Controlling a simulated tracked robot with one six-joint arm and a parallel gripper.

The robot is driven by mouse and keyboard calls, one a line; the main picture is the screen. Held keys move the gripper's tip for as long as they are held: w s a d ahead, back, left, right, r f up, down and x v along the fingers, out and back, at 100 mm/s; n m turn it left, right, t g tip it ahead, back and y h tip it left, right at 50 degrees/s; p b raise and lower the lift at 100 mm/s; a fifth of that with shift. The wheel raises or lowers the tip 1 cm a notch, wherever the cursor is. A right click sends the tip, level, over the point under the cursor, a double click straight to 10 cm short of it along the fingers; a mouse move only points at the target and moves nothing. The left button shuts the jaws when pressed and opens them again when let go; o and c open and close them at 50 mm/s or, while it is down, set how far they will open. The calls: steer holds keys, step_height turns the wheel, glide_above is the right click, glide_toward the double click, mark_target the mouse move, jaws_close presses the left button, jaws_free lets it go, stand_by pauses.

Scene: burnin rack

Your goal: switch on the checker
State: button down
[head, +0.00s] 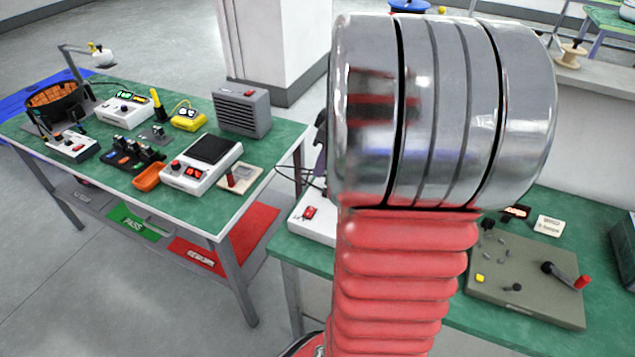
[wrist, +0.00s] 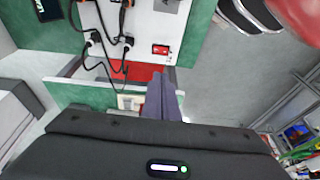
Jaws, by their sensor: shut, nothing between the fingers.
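A white box (head: 305,228) with a red rocker switch (head: 309,212) stands at the left end of the right-hand bench, partly hidden behind my arm. I cannot tell for sure that it is the checker. In the wrist view a white panel (wrist: 150,25) carries a red switch (wrist: 160,49), with black plugs and cables left of it. My gripper (wrist: 161,78) is shut and empty, its purple-grey fingertips just below that switch in the picture. Whether they touch the panel is unclear. In the head view my arm hides most of the gripper.
The left bench (head: 275,150) holds a white scale-like unit (head: 205,160), a grey vented box (head: 242,110), an orange tray (head: 150,177) and a yellow meter (head: 188,119). A grey board with a red-handled lever (head: 565,275) lies on the right bench. A gap separates the benches.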

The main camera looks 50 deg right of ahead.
steer(key=s+a+r+m+t, duration=0.1)
steer(key=s+a+r, duration=0.1)
steer(key=a, duration=0.8)
steer(key=s+a+r+m+h, duration=0.1)
steer(key=s+a, duration=0.2)
steer(key=a, duration=0.7)
steer(key=s+a+r+m+t, duration=0.1)
steer(key=s+a+r+m, duration=0.1)
steer(key=a, duration=0.7)
steer(key=shift+s+a+r+t+h, duration=0.3)
steer(key=shift+s+a, duration=0.05)
steer(key=shift+a, duration=0.05)
